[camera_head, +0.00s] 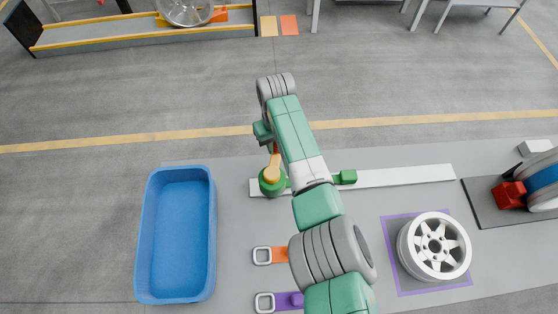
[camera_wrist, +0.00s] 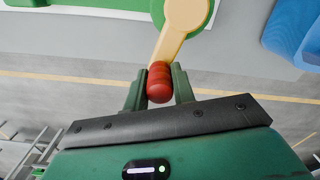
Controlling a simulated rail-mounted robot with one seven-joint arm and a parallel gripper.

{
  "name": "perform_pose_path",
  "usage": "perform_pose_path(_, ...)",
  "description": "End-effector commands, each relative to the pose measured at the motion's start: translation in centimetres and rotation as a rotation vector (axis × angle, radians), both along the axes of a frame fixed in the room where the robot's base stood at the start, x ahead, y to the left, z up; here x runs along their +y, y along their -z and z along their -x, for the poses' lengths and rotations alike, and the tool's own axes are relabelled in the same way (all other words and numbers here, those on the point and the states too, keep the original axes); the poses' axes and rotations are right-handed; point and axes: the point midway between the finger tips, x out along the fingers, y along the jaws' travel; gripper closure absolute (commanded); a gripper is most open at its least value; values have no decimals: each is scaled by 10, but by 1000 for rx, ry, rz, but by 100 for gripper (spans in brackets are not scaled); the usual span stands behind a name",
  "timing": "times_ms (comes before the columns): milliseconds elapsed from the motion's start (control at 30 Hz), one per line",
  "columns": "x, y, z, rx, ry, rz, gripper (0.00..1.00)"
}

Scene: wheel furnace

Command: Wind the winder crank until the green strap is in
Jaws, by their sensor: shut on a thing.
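The winder (camera_head: 268,187) is a round green housing at the left end of a white strip. Its yellow crank arm (camera_head: 272,168) points away from me, toward the yellow floor line; it also shows in the wrist view (camera_wrist: 182,28). A red knob (camera_wrist: 159,85) sits at the crank's end. My gripper (camera_wrist: 159,72) is shut on this knob, one green finger on each side. In the head view my gripper (camera_head: 266,138) is partly hidden by my arm. A green piece (camera_head: 347,177), perhaps part of the green strap, lies on the strip right of my arm. Any strap between is hidden.
An empty blue bin (camera_head: 180,235) stands to the left. An orange strap (camera_head: 280,254) and a purple strap (camera_head: 289,301) with metal buckles lie nearer me. A white wheel (camera_head: 434,246) sits on a purple-edged square to the right. A red block (camera_head: 509,195) is at far right.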

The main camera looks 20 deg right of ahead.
Motion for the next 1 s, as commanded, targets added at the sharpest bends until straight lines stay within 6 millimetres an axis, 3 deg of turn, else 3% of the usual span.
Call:
perform_pose_path(300,35,-2,-10,-2,-4,0,100)
perform_pose_path(733,42,-3,-10,-1,-2,0,100)
perform_pose_path(1000,69,-6,0,2,-3,-1,100)
